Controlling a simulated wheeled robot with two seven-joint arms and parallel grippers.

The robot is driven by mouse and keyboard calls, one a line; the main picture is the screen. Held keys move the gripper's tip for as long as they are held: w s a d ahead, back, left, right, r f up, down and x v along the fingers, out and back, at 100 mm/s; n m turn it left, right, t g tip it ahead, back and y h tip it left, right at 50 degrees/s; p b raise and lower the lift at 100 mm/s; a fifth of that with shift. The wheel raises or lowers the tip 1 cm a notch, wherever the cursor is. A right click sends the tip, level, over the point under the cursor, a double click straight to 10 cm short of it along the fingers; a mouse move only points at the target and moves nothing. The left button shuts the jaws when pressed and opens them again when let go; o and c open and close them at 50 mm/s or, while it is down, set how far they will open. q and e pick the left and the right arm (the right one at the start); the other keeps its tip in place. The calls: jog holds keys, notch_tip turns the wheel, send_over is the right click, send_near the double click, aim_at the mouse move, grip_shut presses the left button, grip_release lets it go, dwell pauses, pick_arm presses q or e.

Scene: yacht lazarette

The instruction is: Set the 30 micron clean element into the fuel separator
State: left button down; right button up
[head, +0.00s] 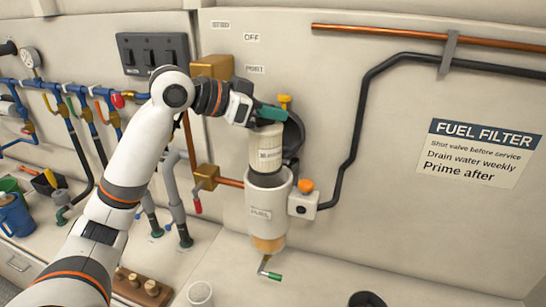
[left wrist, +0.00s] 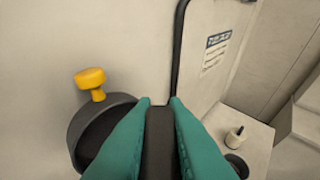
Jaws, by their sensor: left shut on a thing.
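My left gripper (head: 268,113) has teal fingers and is shut on the top of a cream pleated element (head: 266,150), which hangs upright. The element has a small printed label that I cannot read. Its lower end is at the mouth of the white fuel separator (head: 267,208); I cannot tell how far inside it is. In the left wrist view, the teal fingers (left wrist: 160,103) grip a dark strip, and the element's body is hidden. The separator's black lid (head: 295,135), with a yellow knob (head: 284,100), stands open behind and to the right. My right gripper is not in view.
An orange knob (head: 306,186) sits right of the separator, and a green-handled drain (head: 271,273) is below. Copper and black pipes run close by. A white cup (head: 199,293), dark cup (head: 366,299) and wooden tray (head: 142,288) stand in front. The right side of the counter is largely clear.

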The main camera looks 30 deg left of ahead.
aim_at(275, 154)
pick_arm(q)
jog(key=f, duration=0.3)
jog(key=w+f, duration=0.1)
jog(key=shift+d+f, duration=0.35)
jog(key=shift+f, duration=0.05)
jog(key=shift+s+f+p, duration=0.15)
jog(key=shift+f+p, duration=0.1)
jog(key=shift+p, duration=0.05)
jog(key=shift+s+a+f, duration=0.1)
jog(key=shift+a+f, duration=0.05)
jog(key=shift+f, duration=0.1)
notch_tip(275, 154, down, 4)
jog(key=shift+f+p, duration=0.1)
jog(key=shift+p, duration=0.3)
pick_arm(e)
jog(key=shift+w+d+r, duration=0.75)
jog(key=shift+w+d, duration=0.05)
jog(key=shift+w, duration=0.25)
